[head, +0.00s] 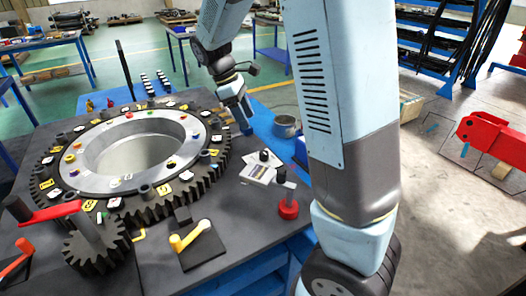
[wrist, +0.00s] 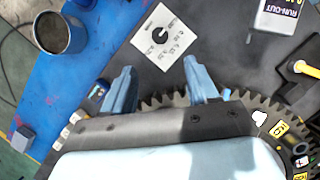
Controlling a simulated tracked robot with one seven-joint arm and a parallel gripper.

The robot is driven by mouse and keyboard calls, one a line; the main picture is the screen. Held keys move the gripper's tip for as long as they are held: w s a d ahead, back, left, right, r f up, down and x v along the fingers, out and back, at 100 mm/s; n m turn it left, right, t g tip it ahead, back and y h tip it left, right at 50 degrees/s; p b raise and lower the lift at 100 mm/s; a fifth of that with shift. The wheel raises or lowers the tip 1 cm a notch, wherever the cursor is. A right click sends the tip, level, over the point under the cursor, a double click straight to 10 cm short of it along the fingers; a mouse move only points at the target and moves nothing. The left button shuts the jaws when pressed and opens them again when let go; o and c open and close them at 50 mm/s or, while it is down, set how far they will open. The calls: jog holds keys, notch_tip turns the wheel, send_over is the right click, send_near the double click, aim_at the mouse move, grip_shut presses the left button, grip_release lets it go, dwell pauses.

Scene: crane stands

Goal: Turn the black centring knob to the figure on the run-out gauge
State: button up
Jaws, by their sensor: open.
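The black centring knob (wrist: 160,35) sits on a square white plate with small figures around it, on the dark bench top. In the head view the knob (head: 264,155) shows right of the ring gear. The run-out gauge (wrist: 278,18), a white box with a dark "RUN-OUT" label, lies right of the plate in the wrist view, cut off by the top edge. Its figure is not fully readable. It also shows in the head view (head: 257,174). My gripper (wrist: 157,66) is open and empty, apart from the knob. In the head view my gripper (head: 246,130) points down behind the knob.
A toothed ring gear (head: 205,172) with a pale hub fills the bench's left. A metal cup (head: 285,127) stands on a blue surface. Bare bench lies between gauge and crank.

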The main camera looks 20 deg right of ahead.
aim_at(263, 152)
jog(key=x, duration=1.3)
jog(key=shift+d+f, duration=0.2)
jog(key=shift+f, duration=0.15)
jog(key=shift+c, duration=0.2)
jog(key=c, duration=0.9)
jog(key=shift+d, duration=0.15)
jog(key=shift+c, duration=0.5)
